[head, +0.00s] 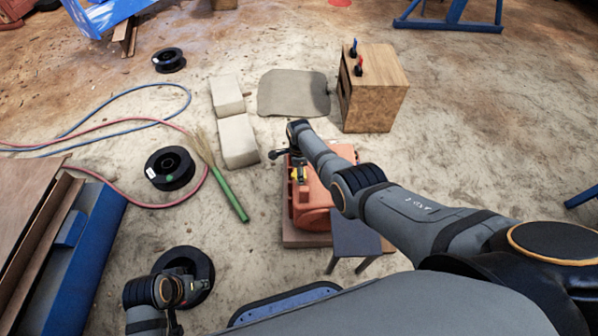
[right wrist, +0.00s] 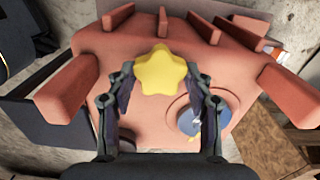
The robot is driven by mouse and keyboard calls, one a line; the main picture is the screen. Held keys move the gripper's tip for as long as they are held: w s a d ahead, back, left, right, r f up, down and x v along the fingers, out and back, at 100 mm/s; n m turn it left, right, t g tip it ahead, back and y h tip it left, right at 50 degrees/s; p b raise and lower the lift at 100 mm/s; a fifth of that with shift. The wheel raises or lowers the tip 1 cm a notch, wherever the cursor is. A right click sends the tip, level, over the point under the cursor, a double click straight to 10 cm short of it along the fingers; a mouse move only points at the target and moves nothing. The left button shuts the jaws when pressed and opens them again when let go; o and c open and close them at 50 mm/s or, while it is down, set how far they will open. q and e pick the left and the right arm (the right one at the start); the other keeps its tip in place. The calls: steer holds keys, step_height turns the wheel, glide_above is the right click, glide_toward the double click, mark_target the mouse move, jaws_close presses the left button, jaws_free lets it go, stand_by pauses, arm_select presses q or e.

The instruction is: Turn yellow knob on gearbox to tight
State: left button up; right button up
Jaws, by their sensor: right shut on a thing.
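The orange-red gearbox (head: 313,202) sits on a low stand below my right arm in the head view. It fills most of the right wrist view (right wrist: 240,70), with fins along its top. The yellow star-shaped knob (right wrist: 161,71) is on its face, between the two fingers of my right gripper (right wrist: 160,82), which is shut on it. In the head view the knob (head: 298,174) shows only in part beside my right gripper (head: 280,153). My left gripper (head: 190,288) is at the lower left, over a black spool, far from the gearbox; its fingers are too small to read.
A wooden box (head: 376,95) with small levers stands behind the gearbox. Pale blocks (head: 238,141), a green-handled broom (head: 230,195) and black spools (head: 170,168) lie to the left. A blue round plug (right wrist: 203,118) is on the gearbox near the right finger.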

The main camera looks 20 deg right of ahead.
stand_by(0.3)
steer(key=o, duration=1.1)
steer(key=shift+o, duration=0.4)
steer(key=shift+r, duration=0.1)
step_height(320, 180, up, 12)
